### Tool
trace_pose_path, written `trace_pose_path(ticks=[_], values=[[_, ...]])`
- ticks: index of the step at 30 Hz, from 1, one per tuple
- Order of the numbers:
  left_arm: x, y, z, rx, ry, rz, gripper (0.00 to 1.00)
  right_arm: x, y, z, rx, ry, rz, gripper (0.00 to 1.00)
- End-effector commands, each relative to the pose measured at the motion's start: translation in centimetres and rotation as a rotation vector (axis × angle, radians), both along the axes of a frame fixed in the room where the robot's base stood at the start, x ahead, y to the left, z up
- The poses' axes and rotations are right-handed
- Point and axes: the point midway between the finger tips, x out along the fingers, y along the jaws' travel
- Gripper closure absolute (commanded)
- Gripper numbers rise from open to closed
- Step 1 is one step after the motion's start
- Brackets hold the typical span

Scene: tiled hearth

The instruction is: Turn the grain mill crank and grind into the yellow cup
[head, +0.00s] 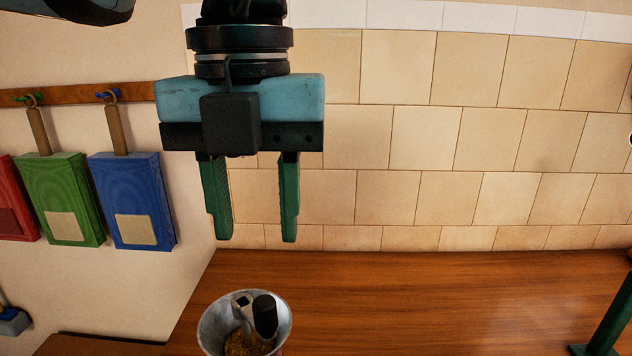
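The grain mill shows at the bottom edge as a grey metal hopper (211,322) with yellow-brown grain (240,343) in it. A crank with a dark upright knob (265,314) and a grey metal part beside it shows over the hopper's mouth; the mill's lower body is out of frame. My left gripper (253,241) hangs above the mill, fingers pointing down. Its two green fingers are apart with nothing between them, and it appears clear of the knob. The yellow cup is not in view. My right gripper is not in view.
A wooden counter (430,300) runs to the right, mostly clear, against a tiled wall (430,150). A dark green slanted post (612,312) stands at the right edge. Red, green (58,195) and blue (132,195) boards hang from a wooden rail on the left.

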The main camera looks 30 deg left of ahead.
Motion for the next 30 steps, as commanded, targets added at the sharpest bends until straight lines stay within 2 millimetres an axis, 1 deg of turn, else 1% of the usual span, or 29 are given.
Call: trace_pose_path(ticks=[7,11,21,30], values=[[0.0,0.0,0.0,0.0,-0.001,0.0,0.6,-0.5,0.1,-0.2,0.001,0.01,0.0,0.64],[0.0,0.0,-0.4,0.001,0.0,0.0,0.6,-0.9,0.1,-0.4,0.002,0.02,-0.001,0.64],[0.0,0.0,-3.0,0.0,0.004,-0.001,0.6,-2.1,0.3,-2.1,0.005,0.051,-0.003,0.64],[0.0,0.0,-5.6,0.0,0.004,-0.001,0.6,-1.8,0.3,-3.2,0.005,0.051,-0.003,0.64]])
